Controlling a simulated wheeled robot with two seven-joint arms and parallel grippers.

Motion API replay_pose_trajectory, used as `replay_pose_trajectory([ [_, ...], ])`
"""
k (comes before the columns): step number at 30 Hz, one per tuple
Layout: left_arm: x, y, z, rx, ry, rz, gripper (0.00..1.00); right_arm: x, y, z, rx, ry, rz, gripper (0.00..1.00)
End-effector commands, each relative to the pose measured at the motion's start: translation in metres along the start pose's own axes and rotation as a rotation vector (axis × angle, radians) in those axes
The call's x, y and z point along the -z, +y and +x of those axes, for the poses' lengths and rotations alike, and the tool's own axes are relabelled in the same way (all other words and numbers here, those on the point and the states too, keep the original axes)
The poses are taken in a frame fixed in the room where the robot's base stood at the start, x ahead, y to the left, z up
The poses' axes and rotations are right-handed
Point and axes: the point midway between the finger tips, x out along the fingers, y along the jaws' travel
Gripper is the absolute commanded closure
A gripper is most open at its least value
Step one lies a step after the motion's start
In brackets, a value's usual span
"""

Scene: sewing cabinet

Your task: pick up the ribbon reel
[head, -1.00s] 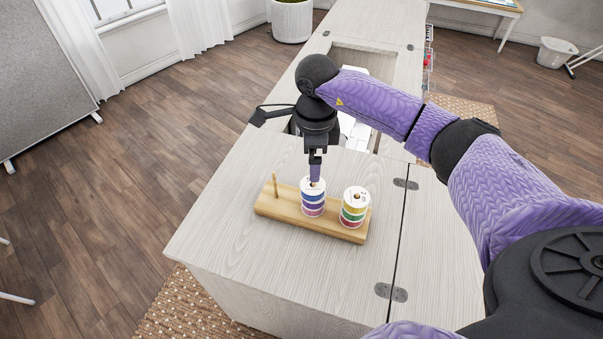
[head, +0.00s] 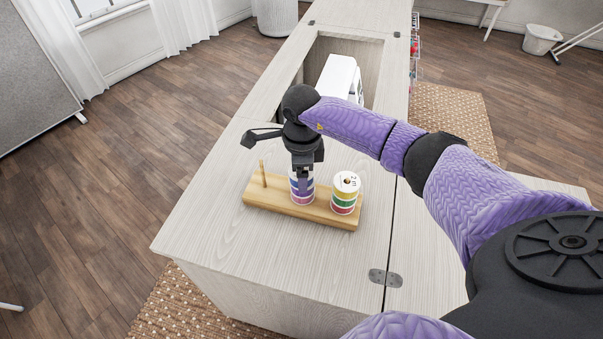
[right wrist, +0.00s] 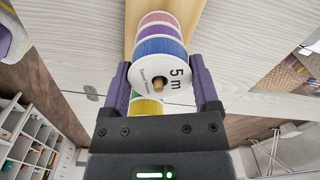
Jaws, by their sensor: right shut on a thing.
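A stack of ribbon reels (head: 302,199) stands on a peg of the wooden stand, with white flanges and blue, purple and pink bands. My right gripper (head: 303,180) points down over this stack and is shut on its top reel. In the right wrist view, the fingers of the gripper (right wrist: 162,85) lie on either side of the blue top ribbon reel (right wrist: 158,49), whose white face reads "5 m". The peg tip (right wrist: 158,84) shows through its hole. The gripper hides part of the stack in the head view. My left gripper is out of view.
The wooden stand (head: 268,202) has an empty peg (head: 262,172) at left. A second reel stack (head: 344,196), with yellow, green and red bands, stands close at right. The pale cabinet top (head: 220,232) is clear around the stand. A white machine (head: 338,76) sits in the recess behind.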

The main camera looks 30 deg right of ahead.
Motion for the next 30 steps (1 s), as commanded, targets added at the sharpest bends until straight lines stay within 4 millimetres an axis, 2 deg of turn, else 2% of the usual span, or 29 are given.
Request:
replay_pose_trajectory([
  [5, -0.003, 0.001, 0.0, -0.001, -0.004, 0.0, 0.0, 0.0, 0.0, 0.0, 0.0, -0.001, 0.0, 0.78],
  [8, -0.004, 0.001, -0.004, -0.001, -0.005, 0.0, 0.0, 0.0, -0.001, -0.009, 0.002, -0.001, 0.0, 0.78],
  [15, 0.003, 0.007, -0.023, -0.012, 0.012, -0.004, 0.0, 0.0, -0.001, -0.073, 0.006, -0.003, 0.0, 0.78],
  [19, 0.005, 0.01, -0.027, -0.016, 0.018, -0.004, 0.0, 0.0, -0.001, -0.095, 0.003, -0.001, 0.0, 0.78],
  [22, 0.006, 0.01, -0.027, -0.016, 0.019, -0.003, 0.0, 0.0, 0.0, -0.101, 0.001, -0.001, 0.0, 0.78],
  [30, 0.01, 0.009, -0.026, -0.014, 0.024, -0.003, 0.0, 0.0, 0.0, -0.1, 0.0, -0.001, -0.001, 0.78],
])
